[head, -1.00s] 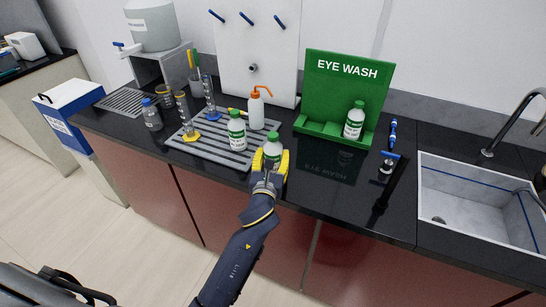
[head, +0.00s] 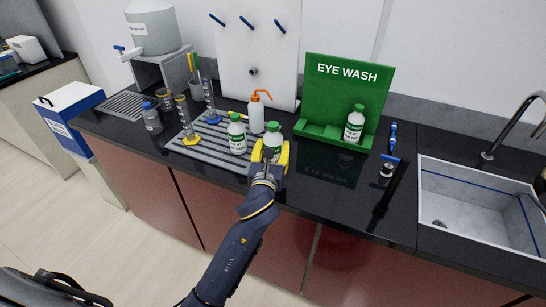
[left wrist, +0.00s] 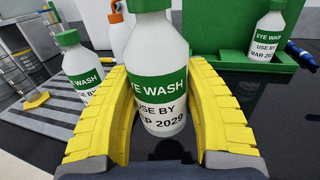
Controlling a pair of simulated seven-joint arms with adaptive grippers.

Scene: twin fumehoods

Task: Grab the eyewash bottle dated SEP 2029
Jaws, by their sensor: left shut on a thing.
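My left gripper (head: 270,152) with yellow fingers is shut on a white eyewash bottle (head: 273,136) with a green cap and green label band. In the left wrist view this bottle (left wrist: 158,75) is upright between the fingers; its label reads "USE BY", then a partly hidden month ending in P, and 2029. A second eyewash bottle (head: 237,136) stands on the grey rack to the left, its date not readable. A third eyewash bottle (head: 354,125) stands in the green EYE WASH stand (head: 325,92); in the left wrist view it (left wrist: 267,35) reads MAR. My right gripper is not in view.
An orange-topped wash bottle (head: 257,112) stands behind the held bottle. Measuring cylinders (head: 182,117) stand on the left of the grey rack (head: 203,149). The black counter before the stand is clear.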

